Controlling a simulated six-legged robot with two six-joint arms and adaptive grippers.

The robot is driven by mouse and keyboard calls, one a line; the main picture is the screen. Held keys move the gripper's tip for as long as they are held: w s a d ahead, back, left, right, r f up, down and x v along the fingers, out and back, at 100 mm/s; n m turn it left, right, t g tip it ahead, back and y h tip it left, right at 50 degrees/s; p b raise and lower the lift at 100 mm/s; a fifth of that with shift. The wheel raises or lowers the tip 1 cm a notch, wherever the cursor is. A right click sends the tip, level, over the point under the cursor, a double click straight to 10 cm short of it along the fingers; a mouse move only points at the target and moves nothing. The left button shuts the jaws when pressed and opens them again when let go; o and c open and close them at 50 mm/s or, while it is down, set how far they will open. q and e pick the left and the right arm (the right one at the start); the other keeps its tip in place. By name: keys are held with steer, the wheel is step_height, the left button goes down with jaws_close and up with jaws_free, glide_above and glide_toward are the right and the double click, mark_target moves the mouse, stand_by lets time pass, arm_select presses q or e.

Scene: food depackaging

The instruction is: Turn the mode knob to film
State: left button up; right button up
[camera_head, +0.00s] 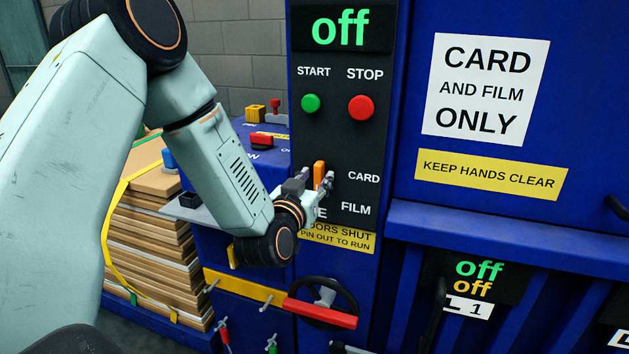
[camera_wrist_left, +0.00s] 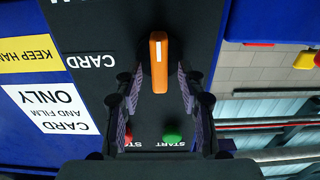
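The mode knob is an orange bar (camera_head: 319,172) on the black control panel (camera_head: 338,140), standing about upright. The label CARD (camera_head: 363,178) is to its right and FILM (camera_head: 356,209) is lower right. Another label at lower left is mostly hidden by my gripper. My left gripper (camera_head: 314,186) is at the knob. In the left wrist view, turned upside down, the orange knob (camera_wrist_left: 158,62) with a white line lies between the spread fingers (camera_wrist_left: 160,82), with a gap on each side. I cannot tell contact. My right gripper is not in view.
Above the knob are a green START button (camera_head: 310,103), a red STOP button (camera_head: 361,107) and a display reading "off" (camera_head: 341,28). Below are a yellow bar with a red handle (camera_head: 320,313) and a handwheel (camera_head: 347,291). Stacked cardboard (camera_head: 155,250) stands at left.

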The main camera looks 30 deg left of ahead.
arm_select(q)
steer(key=shift+d, duration=0.15)
steer(key=shift+a, duration=0.25)
steer(key=c, duration=0.4)
steer(key=shift+d, duration=0.2)
jaws_close()
steer(key=shift+a, duration=0.1)
steer(key=shift+n, duration=0.3)
steer(key=n+b, duration=0.1)
steer(key=n, duration=0.3)
steer(key=shift+a, duration=0.1)
steer(key=shift+a+f+n+b, duration=0.15)
steer(key=shift+n+b, duration=0.7)
steer(key=shift+n, duration=1.45)
